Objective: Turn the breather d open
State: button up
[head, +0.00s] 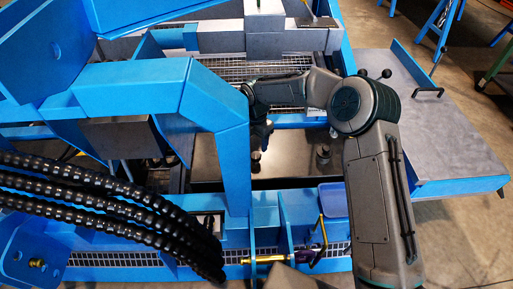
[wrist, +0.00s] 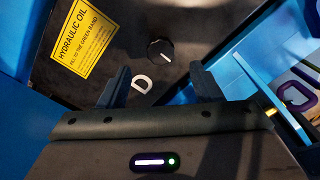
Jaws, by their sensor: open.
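Breather d (wrist: 160,50) is a round black knob with a white pointer line, on a dark panel in the wrist view. A white letter D (wrist: 142,84) is marked on the panel just below it. My gripper (wrist: 160,69) is open, with one finger to the lower left of the knob and the other to its lower right. The knob is apart from both fingers and nothing is held. In the head view my gripper is mostly hidden behind a blue beam, and I cannot make out breather d there.
A yellow hydraulic oil label (wrist: 85,43) is on the panel left of the knob. Blue frame walls (wrist: 236,50) stand close on the right. In the head view a thick blue beam (head: 236,165) and black ribbed hoses (head: 110,205) lie left of my arm.

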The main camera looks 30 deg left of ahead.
notch_tip(320, 180, up, 7)
jog(key=shift+p, duration=0.3)
jog(key=shift+w+d+r, duration=0.1)
jog(key=shift+r, duration=0.05)
jog(key=s+d+r+m+t+h+p, duration=0.1)
jog(key=s+d+r+m+p, duration=0.15)
jog(key=d+r+m, duration=0.75)
jog(key=s+d+r+m+t+p, duration=0.15)
jog(key=d+r+m+p, duration=0.35)
jog(key=d+r, duration=0.9)
jog(key=s+d+r+m+p, duration=0.2)
jog(key=s+d+m, duration=0.6)
jog(key=d+m, duration=0.1)
jog(key=s+d+r+m+y+p, duration=0.1)
jog(key=s+d+r+m+p, duration=0.1)
jog(key=s+d+m, duration=0.7)
jog(key=shift+s+d+r+p, duration=0.15)
jog(key=shift+s+d+p, duration=0.1)
jog(key=shift+d+p, duration=0.25)
